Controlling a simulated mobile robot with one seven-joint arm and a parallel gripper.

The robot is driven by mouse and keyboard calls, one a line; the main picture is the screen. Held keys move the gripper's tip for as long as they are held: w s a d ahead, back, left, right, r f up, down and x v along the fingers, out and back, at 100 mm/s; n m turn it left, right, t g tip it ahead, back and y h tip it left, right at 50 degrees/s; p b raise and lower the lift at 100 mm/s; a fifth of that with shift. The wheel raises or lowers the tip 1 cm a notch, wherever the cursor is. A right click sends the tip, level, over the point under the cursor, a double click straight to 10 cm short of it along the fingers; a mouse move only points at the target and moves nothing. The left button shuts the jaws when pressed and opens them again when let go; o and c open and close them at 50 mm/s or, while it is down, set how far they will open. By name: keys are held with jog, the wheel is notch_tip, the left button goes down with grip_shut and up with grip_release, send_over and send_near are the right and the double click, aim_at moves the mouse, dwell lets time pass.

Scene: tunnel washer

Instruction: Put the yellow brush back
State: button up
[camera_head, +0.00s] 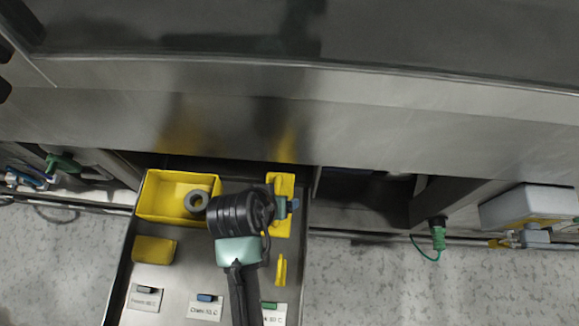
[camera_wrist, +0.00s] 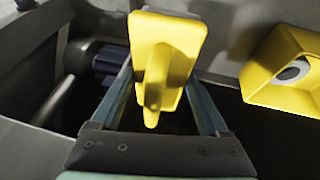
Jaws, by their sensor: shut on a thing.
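The yellow brush (camera_wrist: 165,62) fills the space between the two teal fingers of my gripper (camera_wrist: 165,85) in the wrist view. It has a flat rectangular plate and a raised handle toward the camera. My gripper is shut on it. In the head view the yellow brush (camera_head: 282,182) shows at the far right of the metal tray (camera_head: 190,275), partly hidden by my gripper (camera_head: 283,208) and wrist. I cannot tell whether its underside touches anything.
A yellow bin (camera_head: 165,193) with a grey ring (camera_head: 196,201) stands left of my wrist. A yellow block (camera_head: 154,250), a small yellow piece (camera_head: 281,270) and several labelled cards lie on the tray. The machine's metal front (camera_head: 230,115) rises behind.

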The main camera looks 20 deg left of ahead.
jog(key=f, duration=0.2)
jog(key=f+b, duration=0.1)
jog(key=f, duration=0.1)
jog(key=shift+s+a+f+b, duration=0.1)
jog(key=shift+s+f+b, duration=0.1)
jog(key=shift+f+b, duration=0.85)
jog(key=shift+f, duration=1.35)
jog(key=shift+f, duration=0.15)
jog(key=o, duration=1.2)
jog(key=p+v, duration=0.4)
jog(key=v, duration=0.8)
